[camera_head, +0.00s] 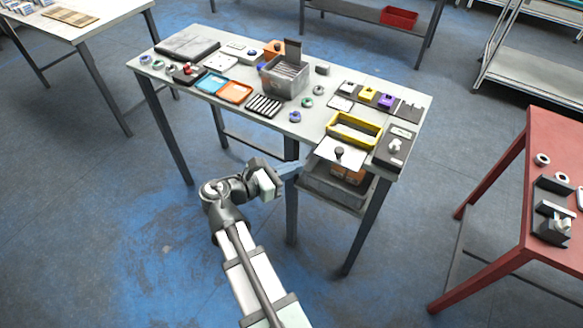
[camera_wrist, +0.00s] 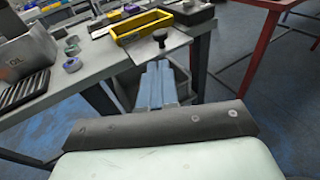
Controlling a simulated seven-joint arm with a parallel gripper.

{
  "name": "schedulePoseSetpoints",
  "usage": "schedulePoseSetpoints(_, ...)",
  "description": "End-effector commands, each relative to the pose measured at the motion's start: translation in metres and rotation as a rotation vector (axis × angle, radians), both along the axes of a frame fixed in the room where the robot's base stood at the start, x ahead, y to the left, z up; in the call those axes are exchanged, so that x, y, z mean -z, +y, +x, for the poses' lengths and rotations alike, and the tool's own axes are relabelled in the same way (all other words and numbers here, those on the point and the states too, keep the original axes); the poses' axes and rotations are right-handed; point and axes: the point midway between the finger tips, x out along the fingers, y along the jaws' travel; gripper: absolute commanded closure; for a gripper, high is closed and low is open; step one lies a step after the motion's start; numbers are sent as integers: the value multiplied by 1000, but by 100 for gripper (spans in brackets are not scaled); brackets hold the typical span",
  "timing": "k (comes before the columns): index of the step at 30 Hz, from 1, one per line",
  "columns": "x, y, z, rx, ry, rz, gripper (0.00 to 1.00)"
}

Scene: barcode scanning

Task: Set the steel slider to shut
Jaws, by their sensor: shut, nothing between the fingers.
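The steel slider (camera_head: 327,149) is a flat pale plate with an upright black knob (camera_head: 338,153) at the front right of the grey table. Below the plate sits a grey bin (camera_head: 330,187) with an orange box (camera_head: 347,175) showing in it. In the wrist view the slider (camera_wrist: 142,50) and its knob (camera_wrist: 160,36) lie just beyond my fingertips. My gripper (camera_head: 298,168) is shut and empty, in front of the table edge and left of the bin. It also shows in the wrist view (camera_wrist: 154,66), apart from the knob. How far the plate covers the bin is hard to tell.
A yellow tray (camera_head: 355,130) stands behind the slider. A black block with a white knob (camera_head: 393,147) stands at its right. A grey table leg (camera_head: 291,210) is near my gripper. A red table (camera_head: 545,170) is farther right. Floor is clear in front.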

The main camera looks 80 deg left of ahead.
Motion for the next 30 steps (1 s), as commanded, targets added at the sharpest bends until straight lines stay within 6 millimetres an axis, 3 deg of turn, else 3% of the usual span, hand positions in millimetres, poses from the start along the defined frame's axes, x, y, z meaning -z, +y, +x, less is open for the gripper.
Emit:
schedulePoseSetpoints(15,13,27,81,2,-2,0,100)
schedulePoseSetpoints(21,15,32,99,1,-2,0,100)
schedulePoseSetpoints(30,16,34,104,0,-1,0,100)
